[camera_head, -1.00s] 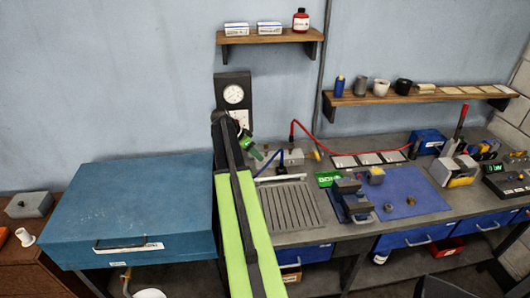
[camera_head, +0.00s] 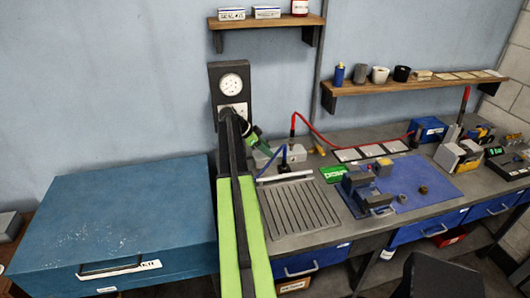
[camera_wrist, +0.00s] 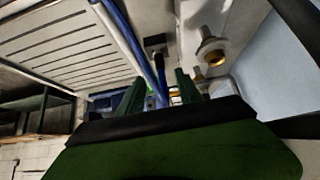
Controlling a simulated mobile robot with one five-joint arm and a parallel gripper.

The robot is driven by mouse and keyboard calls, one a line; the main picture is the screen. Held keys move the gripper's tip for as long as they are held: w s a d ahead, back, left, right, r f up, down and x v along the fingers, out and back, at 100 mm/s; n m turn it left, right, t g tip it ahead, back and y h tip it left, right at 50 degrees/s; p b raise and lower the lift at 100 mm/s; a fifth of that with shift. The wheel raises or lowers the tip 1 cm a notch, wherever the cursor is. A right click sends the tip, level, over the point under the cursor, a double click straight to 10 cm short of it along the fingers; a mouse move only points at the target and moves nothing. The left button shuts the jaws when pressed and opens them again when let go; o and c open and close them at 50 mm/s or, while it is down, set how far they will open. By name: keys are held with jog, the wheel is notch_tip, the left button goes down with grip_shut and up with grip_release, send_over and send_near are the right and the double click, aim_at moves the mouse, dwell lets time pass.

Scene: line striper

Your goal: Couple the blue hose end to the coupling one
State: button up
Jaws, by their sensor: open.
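In the wrist view the blue hose (camera_wrist: 125,30) runs down the picture towards the space between my fingers. A brass-tipped fitting (camera_wrist: 212,52) on a pale block shows right of it; I cannot read a number on it. My gripper (camera_wrist: 158,92) is open, its two green fingers apart. In the head view my gripper (camera_head: 258,145) is just left of the grey block. I cannot tell whether the fingers touch the hose.
A ribbed tray (camera_head: 300,208) lies in front of the grey block. A red hose (camera_head: 325,136) arcs behind. A blue mat (camera_head: 425,188) with a vise (camera_head: 362,190) is to the right. A large blue box (camera_head: 115,220) stands left of my arm. A gauge (camera_head: 233,85) stands behind.

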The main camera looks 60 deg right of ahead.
jog(key=b+x, duration=0.7)
jog(key=x, duration=0.3)
jog(key=shift+s+b, duration=0.1)
jog(key=shift+b, duration=0.25)
grip_shut()
dwell(0.3)
